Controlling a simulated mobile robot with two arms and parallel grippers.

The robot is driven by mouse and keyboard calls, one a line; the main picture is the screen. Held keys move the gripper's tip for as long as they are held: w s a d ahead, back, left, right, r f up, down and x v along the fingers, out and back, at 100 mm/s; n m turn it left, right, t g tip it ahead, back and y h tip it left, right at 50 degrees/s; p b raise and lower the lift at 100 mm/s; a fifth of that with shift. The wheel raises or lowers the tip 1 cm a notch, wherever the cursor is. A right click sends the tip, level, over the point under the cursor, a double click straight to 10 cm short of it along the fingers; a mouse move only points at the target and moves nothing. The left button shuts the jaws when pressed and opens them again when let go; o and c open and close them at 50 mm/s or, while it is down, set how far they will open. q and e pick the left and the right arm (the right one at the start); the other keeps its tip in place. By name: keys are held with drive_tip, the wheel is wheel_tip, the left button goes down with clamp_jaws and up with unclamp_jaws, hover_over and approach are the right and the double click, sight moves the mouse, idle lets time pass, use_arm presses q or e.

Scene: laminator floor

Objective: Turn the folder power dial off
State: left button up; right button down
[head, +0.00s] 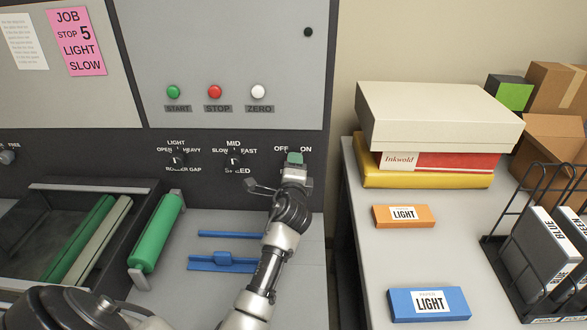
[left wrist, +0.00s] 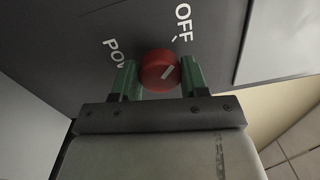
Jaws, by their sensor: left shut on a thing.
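My left gripper (left wrist: 159,78) is shut on the dial, one green finger on each side. In the head view my left gripper (head: 295,160) covers the dial, below the OFF and ON labels. My right gripper is not in view.
To the left sit the speed dial (head: 233,161) and roller gap dial (head: 178,160). Above are green, red and white buttons (head: 214,92). A green roller (head: 157,232) and blue parts (head: 223,262) lie below. A side table (head: 372,262) with boxes stands right.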

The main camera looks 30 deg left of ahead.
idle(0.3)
use_arm(q)
drive_tip(key=o, duration=0.9)
drive_tip(key=shift+o, duration=0.2)
drive_tip(key=b+v, duration=0.2)
drive_tip(key=v, duration=0.9)
drive_tip(key=shift+a, duration=0.1)
drive_tip(key=shift+f, duration=0.1)
